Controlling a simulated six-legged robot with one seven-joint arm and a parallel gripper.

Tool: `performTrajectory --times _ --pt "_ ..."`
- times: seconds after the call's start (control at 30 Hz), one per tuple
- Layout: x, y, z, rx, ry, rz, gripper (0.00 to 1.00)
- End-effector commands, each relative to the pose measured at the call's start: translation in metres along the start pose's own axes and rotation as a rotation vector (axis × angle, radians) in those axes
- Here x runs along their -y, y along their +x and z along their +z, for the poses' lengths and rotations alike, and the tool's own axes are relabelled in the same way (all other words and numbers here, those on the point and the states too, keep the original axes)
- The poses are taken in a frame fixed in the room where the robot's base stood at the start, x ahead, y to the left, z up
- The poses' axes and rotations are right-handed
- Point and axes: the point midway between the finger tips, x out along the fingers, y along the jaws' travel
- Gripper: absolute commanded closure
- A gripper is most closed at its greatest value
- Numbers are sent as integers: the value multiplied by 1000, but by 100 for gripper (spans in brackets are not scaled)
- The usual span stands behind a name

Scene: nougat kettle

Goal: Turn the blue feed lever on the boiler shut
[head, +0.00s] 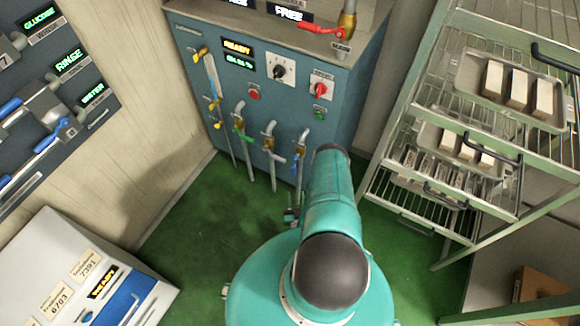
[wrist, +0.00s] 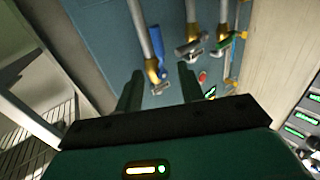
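The boiler (head: 222,88) is a blue cabinet with pipes, valves and a lit panel. Its blue feed lever (head: 296,163) is on the rightmost low pipe, just left of my arm, and points down along the pipe. In the head view my arm hides most of the gripper.
Other pipes carry a green lever (head: 242,134) and a grey one (head: 273,156). A red lever (head: 320,28) sits on top of the boiler. A wire rack (head: 400,190) with trays stands right, a white machine (head: 75,275) lower left. Green floor (head: 180,235) is clear between.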

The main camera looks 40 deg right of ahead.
Motion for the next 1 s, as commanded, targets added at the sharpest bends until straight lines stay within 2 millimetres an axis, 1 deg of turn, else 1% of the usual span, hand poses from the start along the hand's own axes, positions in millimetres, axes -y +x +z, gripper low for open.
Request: performTrajectory --times 0.07,0.17,0.6,0.7,0.83,1.0 --pt "-1 4 0 0 -1 2 62" --pt "-2 17 0 -1 -1 3 62" --pt "0 103 0 0 -1 0 62" --pt "0 118 0 0 -1 -1 62" --pt "1 131 0 2 -1 -2 62" --pt "1 136 1 4 -1 -2 62"
